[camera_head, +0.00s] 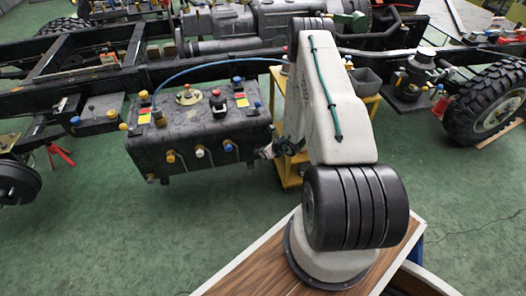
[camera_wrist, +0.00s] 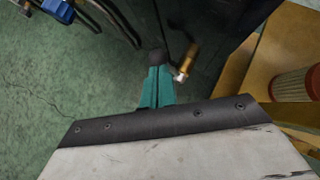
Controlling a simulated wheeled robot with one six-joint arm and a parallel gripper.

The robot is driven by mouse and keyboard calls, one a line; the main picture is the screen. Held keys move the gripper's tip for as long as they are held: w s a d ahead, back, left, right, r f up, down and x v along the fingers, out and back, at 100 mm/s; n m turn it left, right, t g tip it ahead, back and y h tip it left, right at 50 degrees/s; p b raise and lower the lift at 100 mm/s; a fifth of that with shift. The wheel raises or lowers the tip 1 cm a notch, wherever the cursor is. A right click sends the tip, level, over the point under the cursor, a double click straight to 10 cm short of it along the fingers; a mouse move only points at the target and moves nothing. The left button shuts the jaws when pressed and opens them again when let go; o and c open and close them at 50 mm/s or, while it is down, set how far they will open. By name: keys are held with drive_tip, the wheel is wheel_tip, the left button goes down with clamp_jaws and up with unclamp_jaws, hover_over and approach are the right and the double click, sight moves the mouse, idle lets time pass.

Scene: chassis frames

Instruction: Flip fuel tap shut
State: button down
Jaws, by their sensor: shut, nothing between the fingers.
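A black fuel tank (camera_head: 190,125) hangs beside the truck frame in the head view. Several small taps or fittings with coloured ends stick out of its front, including an orange one (camera_head: 170,157) and a white one (camera_head: 199,151). My gripper (camera_head: 267,152) is at the tank's right end. In the wrist view its teal fingers (camera_wrist: 155,88) are shut and empty. A brass tap-like fitting (camera_wrist: 188,60) with a pale end is just right of the fingertips. A dark rounded piece (camera_wrist: 157,57) shows at the fingertips; I cannot tell whether it is fingertip or handle. Contact is unclear.
The dark chassis rail (camera_head: 60,98) runs behind the tank. A yellow stand (camera_head: 372,95) is right of the tank, partly behind my arm. A large tyre (camera_head: 487,105) is at far right. In the wrist view a ribbed cylinder (camera_wrist: 291,85) stands at right. Green floor is open in front.

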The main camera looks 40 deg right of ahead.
drive_tip(key=shift+r, duration=0.6)
drive_tip(key=s+a+r, duration=0.6)
drive_tip(key=s+r, duration=0.1)
drive_tip(key=r, duration=0.2)
drive_tip(key=shift+r, duration=0.15)
idle(0.4)
